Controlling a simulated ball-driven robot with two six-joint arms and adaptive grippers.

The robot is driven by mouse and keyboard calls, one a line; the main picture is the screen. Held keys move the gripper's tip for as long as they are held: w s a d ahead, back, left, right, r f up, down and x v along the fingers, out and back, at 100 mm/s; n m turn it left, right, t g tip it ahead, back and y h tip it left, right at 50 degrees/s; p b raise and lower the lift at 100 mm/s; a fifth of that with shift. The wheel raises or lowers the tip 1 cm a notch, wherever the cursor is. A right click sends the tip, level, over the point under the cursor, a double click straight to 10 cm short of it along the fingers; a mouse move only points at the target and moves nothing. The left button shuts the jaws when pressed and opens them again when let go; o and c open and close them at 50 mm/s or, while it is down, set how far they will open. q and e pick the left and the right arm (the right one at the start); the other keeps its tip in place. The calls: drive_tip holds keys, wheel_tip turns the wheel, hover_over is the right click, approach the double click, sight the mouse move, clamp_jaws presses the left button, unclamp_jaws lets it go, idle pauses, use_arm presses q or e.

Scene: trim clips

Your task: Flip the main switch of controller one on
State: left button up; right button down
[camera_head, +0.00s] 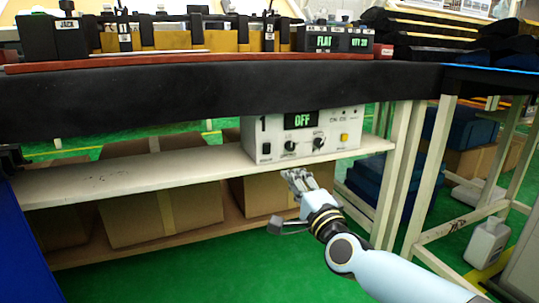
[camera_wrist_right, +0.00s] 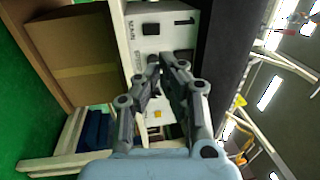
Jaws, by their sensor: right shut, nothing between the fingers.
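Controller one (camera_head: 281,127) is a white box marked "1" on the shelf under the bench, with a display (camera_head: 302,119) reading OFF in green. Its black main switch (camera_head: 266,149) is at the lower left of the front face. In the right wrist view, the switch (camera_wrist_right: 151,28) shows beside the word MAIN, beyond my fingertips. My right gripper (camera_head: 299,180) is shut and empty, below and in front of the controller. In the right wrist view, its fingers (camera_wrist_right: 166,62) hide part of the panel. My left gripper is not in view.
The cream shelf (camera_head: 120,176) has its front edge just above my right gripper. Cardboard boxes (camera_head: 160,215) stand below it. The dark bench edge (camera_head: 180,104) overhangs the controller. A white bench leg (camera_head: 402,175) stands right of it. Green floor in front is open.

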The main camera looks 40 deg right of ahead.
sight(268, 144)
drive_tip(key=b+x, duration=0.2)
drive_tip(key=x, duration=1)
drive_tip(key=shift+w+d+f+b, duration=0.1)
drive_tip(key=shift+w+f+b, duration=0.05)
drive_tip(key=shift+w+b, duration=0.2)
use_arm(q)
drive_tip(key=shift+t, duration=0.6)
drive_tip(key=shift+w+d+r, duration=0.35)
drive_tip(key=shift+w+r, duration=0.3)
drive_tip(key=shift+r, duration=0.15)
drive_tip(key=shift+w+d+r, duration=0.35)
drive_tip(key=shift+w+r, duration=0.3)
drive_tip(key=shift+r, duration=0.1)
use_arm(e)
drive_tip(key=shift+w+d+r, duration=0.1)
drive_tip(key=shift+w+r, duration=0.1)
drive_tip(key=shift+w, duration=0.4)
drive_tip(key=shift+w+r, duration=0.15)
drive_tip(key=shift+r, duration=0.05)
drive_tip(key=shift+w+d, duration=0.1)
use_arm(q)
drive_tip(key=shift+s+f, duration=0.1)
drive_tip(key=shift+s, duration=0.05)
